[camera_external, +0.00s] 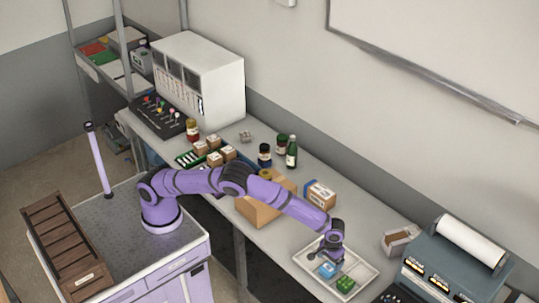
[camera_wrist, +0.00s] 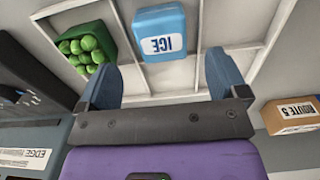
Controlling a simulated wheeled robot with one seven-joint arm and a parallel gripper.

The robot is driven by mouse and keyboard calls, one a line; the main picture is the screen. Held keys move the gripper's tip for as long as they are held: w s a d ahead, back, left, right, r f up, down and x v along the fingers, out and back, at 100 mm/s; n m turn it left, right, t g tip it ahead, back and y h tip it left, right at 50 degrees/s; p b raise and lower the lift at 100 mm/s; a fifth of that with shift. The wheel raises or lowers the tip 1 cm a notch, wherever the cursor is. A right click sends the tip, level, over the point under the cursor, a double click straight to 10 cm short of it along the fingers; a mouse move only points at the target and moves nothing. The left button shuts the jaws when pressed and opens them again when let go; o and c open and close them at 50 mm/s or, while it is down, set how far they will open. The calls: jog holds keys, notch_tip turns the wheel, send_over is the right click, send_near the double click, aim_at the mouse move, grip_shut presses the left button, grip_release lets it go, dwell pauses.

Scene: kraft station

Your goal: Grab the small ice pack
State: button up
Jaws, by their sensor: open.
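The small ice pack (camera_wrist: 161,32) is a blue block marked "ICE" in the wrist view. It lies in a white divided tray (camera_wrist: 219,84), next to a green container (camera_wrist: 88,46) of round green items. In the external view the ice pack (camera_external: 327,270) is in the tray (camera_external: 303,257) below my gripper (camera_external: 321,258). In the wrist view my gripper (camera_wrist: 164,78) is open and empty, its blue fingers apart. The ice pack appears beyond the fingertips, roughly between their lines. I cannot tell the height gap between them.
A "ROUTE 5" box (camera_wrist: 291,115) is at the right of the wrist view. A grey machine with a paper roll (camera_external: 455,262) stands right of the tray in the external view. A small carton (camera_external: 400,240) and a labelled box (camera_external: 320,194) are near the tray. Bottles (camera_external: 291,152) stand farther back.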

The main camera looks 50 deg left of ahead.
aim_at(328, 268)
jog(key=shift+a+f, duration=0.1)
jog(key=shift+f, duration=2.9)
jog(key=c, duration=1.1)
